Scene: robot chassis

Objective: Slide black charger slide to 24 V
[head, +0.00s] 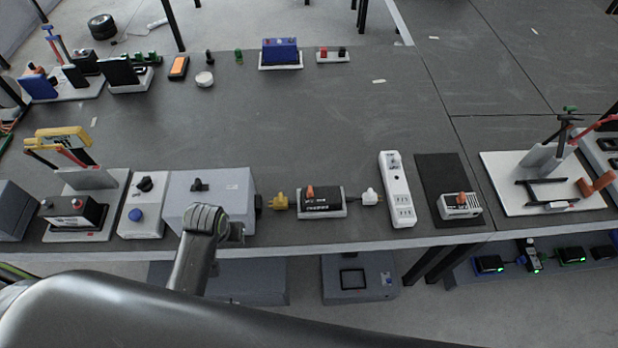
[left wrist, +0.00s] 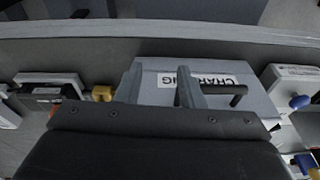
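The black charger (head: 322,204) sits on a white base near the table's front edge, with an orange slide (head: 310,191) on its top. Its printed markings are too small to read. It also shows at the left of the left wrist view (left wrist: 45,90). My left gripper (head: 236,233) is at the front of the grey box, left of the charger and apart from it. In the left wrist view a grey finger (left wrist: 188,88) shows over the box; the gap between the fingers is not clear. My right gripper is in neither view.
The grey box (head: 230,190) carries a black switch and a label, partly readable in the left wrist view. A yellow plug (head: 279,201) lies between box and charger. A white plug (head: 370,197) and power strip (head: 397,189) stand right.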

